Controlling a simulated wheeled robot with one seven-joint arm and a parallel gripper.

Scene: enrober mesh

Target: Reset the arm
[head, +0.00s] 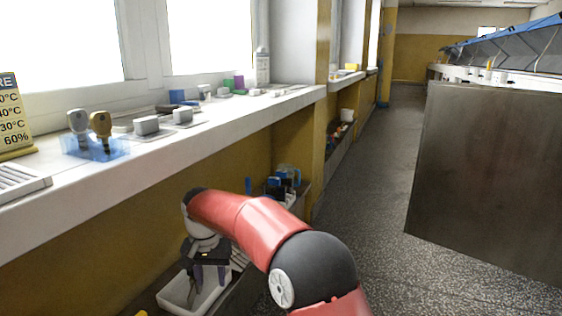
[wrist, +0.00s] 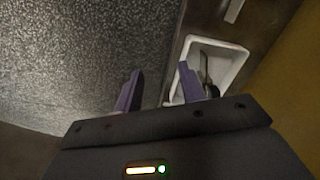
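My gripper (head: 209,275) hangs fingers down from my red arm at the lower left of the head view, above a low shelf beside the wall. In the wrist view my gripper (wrist: 159,80) shows two purple fingers spread apart with nothing between them. A white tray (head: 176,301) stands on the shelf under the gripper. It also shows in the wrist view (wrist: 236,51), just beyond the right finger. Something grey and dark lies in the tray, too unclear to name. The fingers partly cover the tray.
A white window sill (head: 100,178) runs above the shelf, with a blue holder (head: 92,147), small grey blocks and other items. Blue-handled items (head: 284,183) stand farther along the low shelf. A large dark panel (head: 490,180) stands right. The speckled floor (head: 370,180) between is clear.

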